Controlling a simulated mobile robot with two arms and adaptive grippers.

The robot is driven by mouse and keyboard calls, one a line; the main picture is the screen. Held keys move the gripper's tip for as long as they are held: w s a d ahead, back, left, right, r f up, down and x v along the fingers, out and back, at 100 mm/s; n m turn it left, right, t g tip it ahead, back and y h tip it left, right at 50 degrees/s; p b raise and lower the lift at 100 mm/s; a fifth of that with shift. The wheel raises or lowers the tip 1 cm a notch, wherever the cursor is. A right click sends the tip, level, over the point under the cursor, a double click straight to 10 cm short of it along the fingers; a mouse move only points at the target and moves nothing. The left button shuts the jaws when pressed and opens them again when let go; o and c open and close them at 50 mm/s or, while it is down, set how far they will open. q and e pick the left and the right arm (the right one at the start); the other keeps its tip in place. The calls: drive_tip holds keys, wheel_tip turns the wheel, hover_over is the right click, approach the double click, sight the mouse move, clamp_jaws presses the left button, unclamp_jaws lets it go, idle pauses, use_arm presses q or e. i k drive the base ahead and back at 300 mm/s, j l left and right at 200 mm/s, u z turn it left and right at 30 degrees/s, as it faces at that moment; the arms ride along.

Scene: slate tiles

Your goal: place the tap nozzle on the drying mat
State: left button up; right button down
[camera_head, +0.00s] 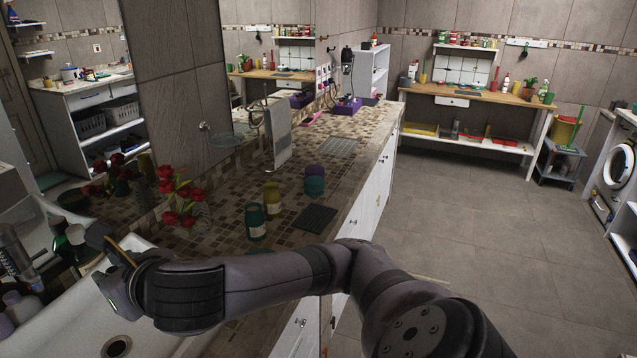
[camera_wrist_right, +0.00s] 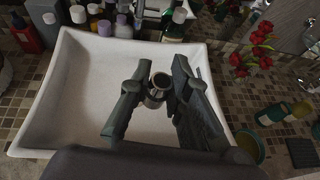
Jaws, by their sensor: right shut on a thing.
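My right gripper (camera_head: 112,262) is over the white basin at the left of the head view. In the right wrist view its fingers (camera_wrist_right: 155,92) are shut on the tap nozzle (camera_wrist_right: 157,88), a small metallic cylinder with a dark round opening, above the basin. I cannot make the nozzle out in the head view. A dark, flat, square mat (camera_head: 315,218), apparently the drying mat, lies bare on the mosaic counter, right of the gripper; it also shows at the right edge of the wrist view (camera_wrist_right: 303,152). My left gripper is not in view.
The white basin (camera_wrist_right: 75,95) lies below the gripper, with several bottles (camera_wrist_right: 105,22) behind it. Red flowers (camera_head: 178,200), a green jar (camera_head: 255,222), a yellow jar (camera_head: 272,198) and a purple-teal jar (camera_head: 314,181) stand between basin and mat or near it.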

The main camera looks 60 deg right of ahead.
sight(316, 217)
drive_tip(key=i+l+z, duration=0.1)
drive_tip(key=l+z, duration=0.25)
drive_tip(key=z, duration=0.15)
drive_tip(key=i+l+z, duration=0.15)
drive_tip(key=l+z, duration=0.3)
drive_tip(key=i+l, duration=0.6)
drive_tip(key=l, duration=0.15)
